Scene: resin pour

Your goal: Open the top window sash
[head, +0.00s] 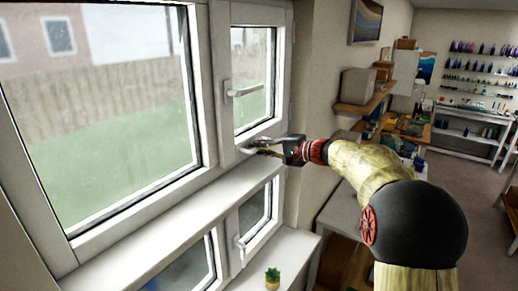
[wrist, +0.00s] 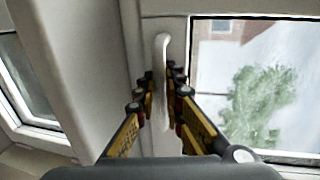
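The top sash (head: 281,66) is the upper right part of a white-framed window and looks closed. Its white handle (head: 241,92) lies about level, its lever pointing right. My gripper (head: 256,148) is in front of the frame below this sash, lower than that handle. In the wrist view, a white lever handle (wrist: 161,52) stands between the two fingers (wrist: 164,78). The fingers are apart, and I cannot tell whether they touch it. Which sash that handle belongs to is not clear from the wrist view.
A large pane (head: 100,110) fills the left. A lower sash (head: 258,212) with its own handle (head: 239,243) is under the white ledge. A small potted plant (head: 272,279) stands on the surface below. Shelves with boxes (head: 358,86) are on the wall to the right.

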